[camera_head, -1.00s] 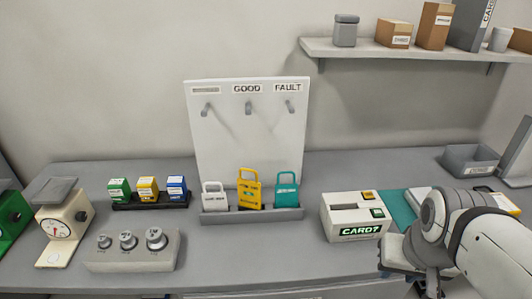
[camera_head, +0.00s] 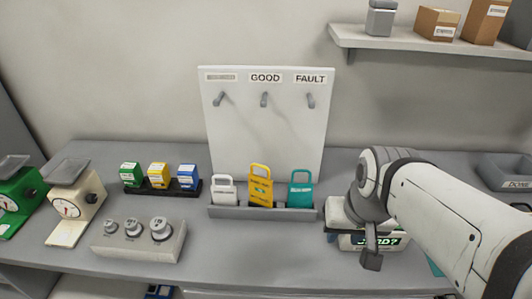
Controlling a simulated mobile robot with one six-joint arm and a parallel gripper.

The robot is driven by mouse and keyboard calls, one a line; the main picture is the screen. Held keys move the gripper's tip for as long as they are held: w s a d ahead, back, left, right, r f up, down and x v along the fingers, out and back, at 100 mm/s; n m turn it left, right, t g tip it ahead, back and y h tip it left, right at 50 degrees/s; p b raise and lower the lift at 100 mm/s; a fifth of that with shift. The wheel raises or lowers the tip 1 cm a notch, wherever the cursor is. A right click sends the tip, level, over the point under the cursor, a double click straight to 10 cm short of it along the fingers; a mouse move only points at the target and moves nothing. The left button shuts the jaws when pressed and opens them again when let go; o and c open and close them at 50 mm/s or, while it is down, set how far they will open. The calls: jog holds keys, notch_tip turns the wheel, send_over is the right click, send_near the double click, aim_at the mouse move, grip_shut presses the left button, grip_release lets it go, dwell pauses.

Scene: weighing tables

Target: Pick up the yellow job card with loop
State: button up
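The yellow job card with loop (camera_head: 260,191) stands upright in the grey card tray (camera_head: 263,213), between a white card (camera_head: 223,190) and a teal card (camera_head: 301,189). Its loop is at the top and nothing covers it. My gripper (camera_head: 371,260) is to the right of the tray, pointing down in front of the card reader box, apart from the yellow card. Only a dark finger part shows below the wrist, so its opening cannot be made out.
A white board (camera_head: 267,127) with several pegs, labelled GOOD and FAULT, stands behind the tray. The CARD? box (camera_head: 393,240) is partly hidden by my arm. A weight block (camera_head: 138,245), small coloured boxes (camera_head: 159,176) and a cream scale (camera_head: 72,203) stand left. Bare counter lies before the tray.

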jog(key=w+a+f+m+g+y+b, duration=0.1)
jog(key=a+f+m+y, duration=0.15)
jog(key=a+m, duration=0.2)
jog(key=m+t+y+b, duration=0.2)
jog(key=m+t+y, duration=0.2)
jog(key=m+y, duration=1)
send_over(261, 204)
jog(key=f+m+h, duration=0.2)
jog(key=f+h, duration=0.1)
jog(key=f+m+h, duration=0.1)
jog(key=f+m, duration=0.1)
jog(key=shift+w+a+h, duration=0.1)
jog(key=shift+w+h, duration=0.15)
grip_shut()
